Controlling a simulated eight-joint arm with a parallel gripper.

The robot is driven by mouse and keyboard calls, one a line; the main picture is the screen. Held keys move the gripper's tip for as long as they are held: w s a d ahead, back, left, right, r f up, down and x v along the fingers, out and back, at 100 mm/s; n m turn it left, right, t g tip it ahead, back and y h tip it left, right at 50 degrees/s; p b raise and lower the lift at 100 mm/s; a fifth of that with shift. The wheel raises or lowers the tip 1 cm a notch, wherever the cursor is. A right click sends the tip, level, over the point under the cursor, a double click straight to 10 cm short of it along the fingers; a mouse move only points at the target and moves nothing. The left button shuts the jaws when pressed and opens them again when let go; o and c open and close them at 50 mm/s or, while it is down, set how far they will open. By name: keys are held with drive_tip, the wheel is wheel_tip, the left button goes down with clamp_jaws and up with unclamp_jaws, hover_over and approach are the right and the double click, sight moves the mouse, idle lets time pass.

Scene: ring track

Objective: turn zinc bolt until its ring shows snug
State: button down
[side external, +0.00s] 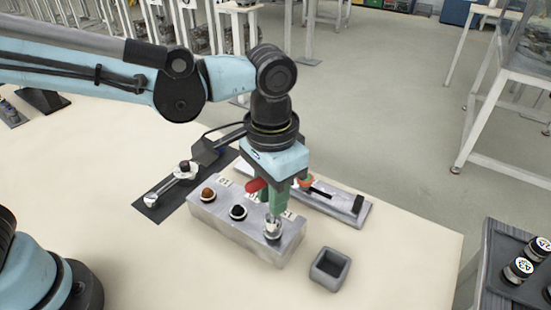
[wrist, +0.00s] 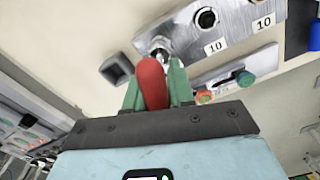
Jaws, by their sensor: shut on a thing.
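The zinc bolt (side external: 272,232) is the silver one at the near right end of a grey metal block (side external: 228,229). It also shows in the wrist view (wrist: 160,47), at the block's end. A red rounded piece (wrist: 152,83) sits by the green fingers and partly covers the wrist view of the grip. A ring at the bolt's base cannot be made out clearly.
A black bolt (side external: 238,212) and a brown bolt (side external: 208,194) stand in the same block. A small open grey box (side external: 330,268) is at right. A rail fixture (side external: 335,198) lies behind; a dark mat (side external: 150,203) holds a metal tool. The front table is clear.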

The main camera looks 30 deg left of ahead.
drive_tip(key=shift+f, duration=0.85)
drive_tip(key=c, duration=1.7)
unclamp_jaws()
clamp_jaws()
drive_tip(key=shift+m, duration=1.3)
